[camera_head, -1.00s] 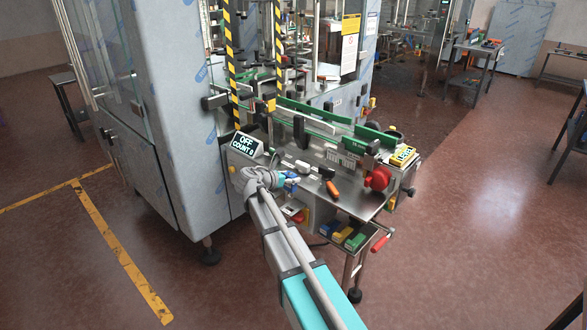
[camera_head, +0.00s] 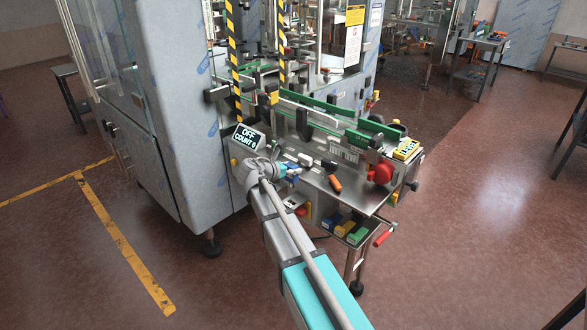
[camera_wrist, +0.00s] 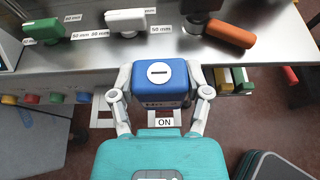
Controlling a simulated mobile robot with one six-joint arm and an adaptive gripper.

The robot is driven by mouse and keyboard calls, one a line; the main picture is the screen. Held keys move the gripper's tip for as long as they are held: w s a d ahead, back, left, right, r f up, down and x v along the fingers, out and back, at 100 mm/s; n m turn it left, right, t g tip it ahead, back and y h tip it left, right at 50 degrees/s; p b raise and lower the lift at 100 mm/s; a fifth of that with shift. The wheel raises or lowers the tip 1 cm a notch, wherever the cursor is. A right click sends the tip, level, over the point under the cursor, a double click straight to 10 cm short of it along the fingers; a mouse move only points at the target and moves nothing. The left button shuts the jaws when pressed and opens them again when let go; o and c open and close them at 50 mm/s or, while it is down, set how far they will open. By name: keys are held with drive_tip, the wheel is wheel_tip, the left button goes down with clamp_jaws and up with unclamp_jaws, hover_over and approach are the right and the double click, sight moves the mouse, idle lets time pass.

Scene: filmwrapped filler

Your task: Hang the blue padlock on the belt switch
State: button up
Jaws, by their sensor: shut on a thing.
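My gripper (camera_wrist: 160,96) is shut on the blue padlock (camera_wrist: 160,85), with one finger on each side of its body. The padlock's face with a white disc and dark slot is turned toward the wrist camera; its shackle is hidden. In the head view the blue padlock (camera_head: 293,169) shows small at my gripper (camera_head: 289,172), by the front of the bench. In the wrist view an "ON" label (camera_wrist: 164,122) shows just below the padlock. The belt switch itself cannot be made out clearly; the padlock and gripper cover that area.
A steel bench top (camera_wrist: 90,58) lies beyond the padlock, carrying a green block (camera_wrist: 44,30), a white block (camera_wrist: 126,19) and an orange-handled thing (camera_wrist: 231,34). A display (camera_head: 248,138) reads "OFF, COUNT 0". Open floor lies at right.

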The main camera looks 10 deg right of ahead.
drive_tip(key=shift+f, duration=0.25)
drive_tip(key=shift+f+b, duration=4.45)
drive_tip(key=shift+b, duration=0.3)
drive_tip(key=shift+s+f+b, duration=0.1)
drive_tip(key=shift+f+b, duration=0.25)
drive_tip(key=shift+f, duration=0.05)
drive_tip(key=o, duration=1.1)
drive_tip(key=shift+o, duration=1.1)
drive_tip(key=shift+r, duration=0.15)
wheel_tip(320, 180, up, 10)
drive_tip(key=p, duration=1)
